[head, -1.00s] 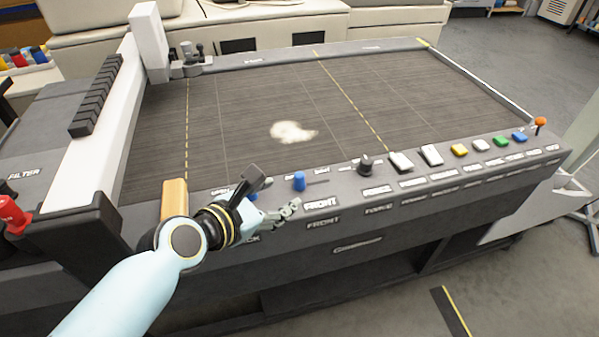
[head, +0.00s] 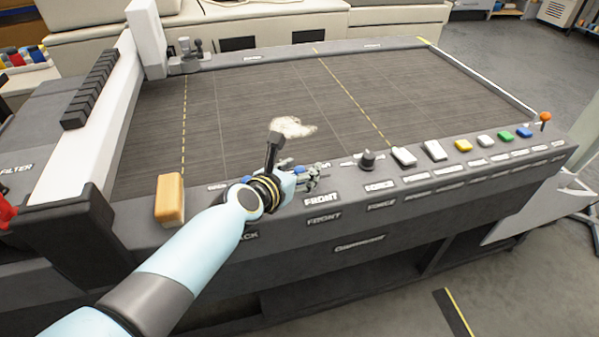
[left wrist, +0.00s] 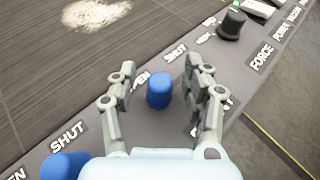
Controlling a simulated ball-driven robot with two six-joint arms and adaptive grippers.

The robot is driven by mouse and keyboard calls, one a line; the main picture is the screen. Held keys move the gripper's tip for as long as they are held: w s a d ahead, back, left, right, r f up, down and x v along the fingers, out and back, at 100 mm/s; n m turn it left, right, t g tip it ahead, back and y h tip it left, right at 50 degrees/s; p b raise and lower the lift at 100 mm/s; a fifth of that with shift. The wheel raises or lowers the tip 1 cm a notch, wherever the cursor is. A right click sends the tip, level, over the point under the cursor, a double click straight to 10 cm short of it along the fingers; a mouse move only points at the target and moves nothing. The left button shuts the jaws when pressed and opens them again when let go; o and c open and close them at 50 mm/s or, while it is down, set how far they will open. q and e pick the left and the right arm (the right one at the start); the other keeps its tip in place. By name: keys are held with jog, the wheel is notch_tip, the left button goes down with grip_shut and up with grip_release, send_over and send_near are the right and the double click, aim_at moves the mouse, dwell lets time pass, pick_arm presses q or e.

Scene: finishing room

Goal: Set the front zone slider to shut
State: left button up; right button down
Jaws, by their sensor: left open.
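The front zone slider's blue knob (left wrist: 159,90) shows in the left wrist view, between my finger pads with a gap on each side. It stands near the OPEN label (left wrist: 141,81), with the SHUT label (left wrist: 175,55) further along. My left gripper (left wrist: 161,72) is open around the knob, not closed on it. In the head view my left gripper (head: 312,173) is over the panel above the FRONT label (head: 321,198) and mostly hides the knob. Another blue knob (left wrist: 62,166) is at lower left in the wrist view, close to another SHUT label. My right gripper is not in view.
A black FORCE dial (head: 367,160) stands right of my gripper, followed by several buttons and an orange-topped lever (head: 545,117). A tan block (head: 170,199) is at the panel's left. A pale dust patch (head: 292,127) lies on the dark bed (head: 240,100).

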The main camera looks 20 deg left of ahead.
pick_arm(q)
jog(key=shift+c, duration=0.3)
grip_shut()
